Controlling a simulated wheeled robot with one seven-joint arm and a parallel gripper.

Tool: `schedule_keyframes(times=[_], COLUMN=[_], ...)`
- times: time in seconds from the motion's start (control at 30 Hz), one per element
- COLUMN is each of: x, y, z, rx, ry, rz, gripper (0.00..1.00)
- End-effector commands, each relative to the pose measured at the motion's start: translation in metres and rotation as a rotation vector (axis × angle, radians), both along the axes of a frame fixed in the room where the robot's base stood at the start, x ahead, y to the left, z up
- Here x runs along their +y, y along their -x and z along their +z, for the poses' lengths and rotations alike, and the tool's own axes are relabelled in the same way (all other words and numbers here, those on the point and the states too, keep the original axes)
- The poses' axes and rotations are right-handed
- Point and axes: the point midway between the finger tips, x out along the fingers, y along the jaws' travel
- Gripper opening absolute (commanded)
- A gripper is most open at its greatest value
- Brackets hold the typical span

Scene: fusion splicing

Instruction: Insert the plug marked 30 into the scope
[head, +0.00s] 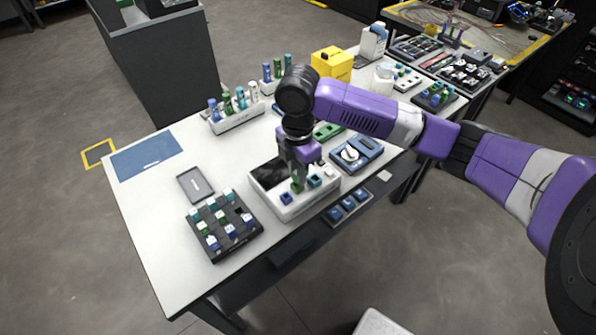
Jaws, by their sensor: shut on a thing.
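The white box with a dark screen (262,193), which looks like the scope, sits near the front edge of the table. A blue plug (286,198) and a teal plug (315,181) stand at its front. My gripper (297,181) points down over the box, between these two. It is shut on a small green plug (297,188), partly hidden by the fingers. The number on it is too small to read, and I cannot tell whether it is seated in a port or just above one.
A dark tray (243,252) of several teal, green and blue plugs stands left of the box. A small grey tray (195,184) lies behind it. A blue device with a white dial (369,147) is to the right. Racks of tubes (238,122) stand behind.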

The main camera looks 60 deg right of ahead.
Motion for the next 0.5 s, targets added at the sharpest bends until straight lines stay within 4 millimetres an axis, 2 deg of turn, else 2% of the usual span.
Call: schedule_keyframes(times=[0.5], x=[0.0007], y=[0.0001], z=[-0.0088], rx=[0.001], ry=[-0.001], rz=[0.000], gripper=[0.00])
